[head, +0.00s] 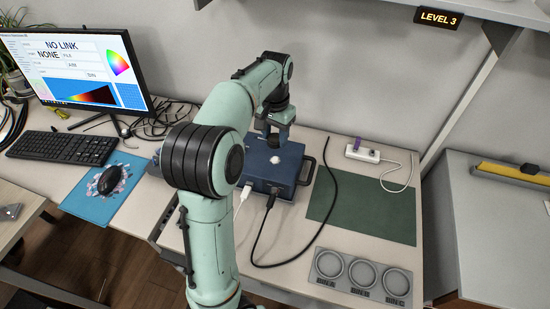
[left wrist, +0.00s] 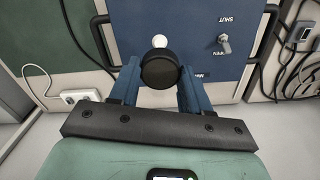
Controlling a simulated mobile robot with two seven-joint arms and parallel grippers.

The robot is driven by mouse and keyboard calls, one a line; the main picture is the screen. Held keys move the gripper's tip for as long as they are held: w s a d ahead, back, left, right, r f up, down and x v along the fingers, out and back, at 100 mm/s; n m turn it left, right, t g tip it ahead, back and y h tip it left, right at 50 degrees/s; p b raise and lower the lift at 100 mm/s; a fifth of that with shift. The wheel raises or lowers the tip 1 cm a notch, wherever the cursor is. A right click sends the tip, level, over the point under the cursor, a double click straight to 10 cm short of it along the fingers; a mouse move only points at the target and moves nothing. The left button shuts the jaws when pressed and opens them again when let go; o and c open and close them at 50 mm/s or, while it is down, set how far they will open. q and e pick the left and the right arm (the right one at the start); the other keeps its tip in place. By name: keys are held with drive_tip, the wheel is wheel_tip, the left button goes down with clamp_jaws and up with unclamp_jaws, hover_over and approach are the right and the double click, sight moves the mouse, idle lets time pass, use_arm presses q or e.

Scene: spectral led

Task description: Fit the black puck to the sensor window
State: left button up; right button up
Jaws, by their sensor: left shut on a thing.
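The black puck (left wrist: 160,70) is between the two blue fingers of my left gripper (left wrist: 159,82) in the left wrist view; the gripper is shut on it. In the head view, my left gripper (head: 274,138) hangs over the back of the blue box (head: 263,172), and I cannot clearly make out the puck there. A round white spot, apparently the sensor window (head: 277,160), is on the box's top. The puck appears apart from the window. My right gripper is not in view.
A key switch (left wrist: 224,44) marked SHUT and OPEN is on the box. Cables run from the box's front. A green mat (head: 365,205) and a grey tray with round bins (head: 345,287) lie to the right. The monitor (head: 75,65) reads NO LINK.

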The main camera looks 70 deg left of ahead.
use_arm(q)
drive_tip(key=b, duration=0.4)
hover_over(275, 159)
drive_tip(key=shift+f, duration=2.8)
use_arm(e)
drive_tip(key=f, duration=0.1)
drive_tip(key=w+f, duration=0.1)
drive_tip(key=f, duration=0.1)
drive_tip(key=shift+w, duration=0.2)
use_arm(q)
drive_tip(key=shift+p, duration=0.6)
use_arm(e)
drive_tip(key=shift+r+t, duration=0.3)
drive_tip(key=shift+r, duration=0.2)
use_arm(q)
drive_tip(key=shift+f, duration=0.1)
drive_tip(key=shift+f+b, duration=0.6)
drive_tip(key=shift+f, duration=0.15)
drive_tip(key=shift+r, duration=0.1)
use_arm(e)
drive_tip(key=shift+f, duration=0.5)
use_arm(q)
drive_tip(key=shift+p, duration=0.5)
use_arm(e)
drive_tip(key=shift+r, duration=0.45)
